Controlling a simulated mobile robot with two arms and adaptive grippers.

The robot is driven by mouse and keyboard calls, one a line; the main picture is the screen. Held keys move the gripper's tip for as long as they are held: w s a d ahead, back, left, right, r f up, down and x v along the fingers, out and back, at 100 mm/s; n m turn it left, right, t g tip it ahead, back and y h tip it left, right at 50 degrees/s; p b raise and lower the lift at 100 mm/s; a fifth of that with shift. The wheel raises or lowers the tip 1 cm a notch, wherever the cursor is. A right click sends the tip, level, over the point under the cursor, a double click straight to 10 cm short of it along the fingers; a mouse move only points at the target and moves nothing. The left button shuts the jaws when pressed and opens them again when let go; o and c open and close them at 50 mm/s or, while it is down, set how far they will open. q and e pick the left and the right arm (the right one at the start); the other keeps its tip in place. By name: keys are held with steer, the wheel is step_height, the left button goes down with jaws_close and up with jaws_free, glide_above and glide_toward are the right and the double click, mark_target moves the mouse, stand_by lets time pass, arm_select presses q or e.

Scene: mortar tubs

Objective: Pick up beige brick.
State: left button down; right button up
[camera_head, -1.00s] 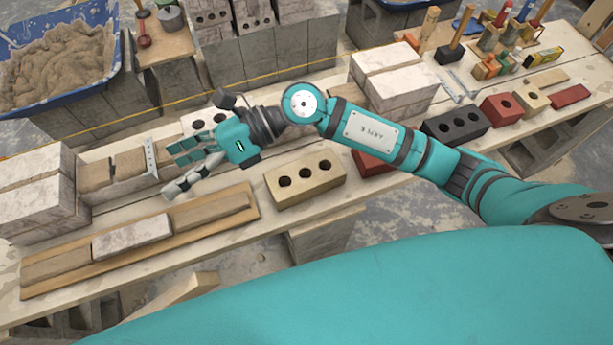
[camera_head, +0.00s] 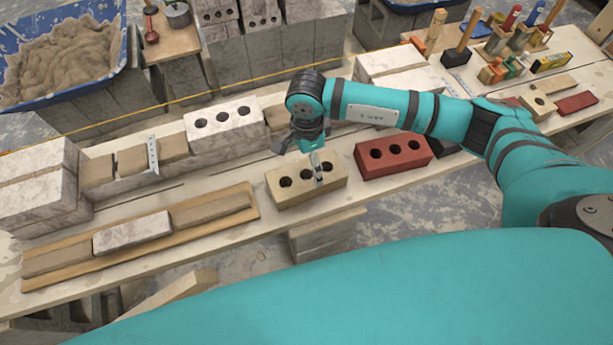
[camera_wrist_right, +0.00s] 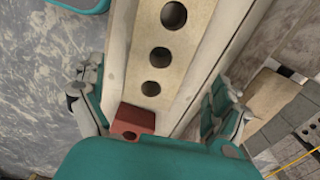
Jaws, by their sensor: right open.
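The beige brick (camera_head: 300,198) lies flat on the plank bench with its three round holes up, left of the red brick. My right gripper (camera_head: 299,165) is over it from above, with one finger in front of its top. In the right wrist view the beige brick (camera_wrist_right: 178,68) runs between the two spread fingers, and its holes face the camera. The right gripper is open, and nothing is held in it. I cannot tell whether the fingers touch the brick. My left gripper is not in view.
The red brick (camera_head: 393,158) lies close on the right; it also shows in the right wrist view (camera_wrist_right: 135,118). A white brick with holes (camera_head: 222,138) stands behind on the left. A wooden board (camera_head: 50,277) with bricks lies front left. The bench's front edge is near.

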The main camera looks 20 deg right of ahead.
mark_target(306, 173)
step_height(306, 173, down, 9)
steer(key=shift+a+r+p, duration=0.1)
steer(key=shift+r+p, duration=0.1)
steer(key=shift+p, duration=0.35)
steer(key=c, duration=1.5)
steer(key=shift+o, duration=0.2)
steer(key=shift+w+r, duration=0.15)
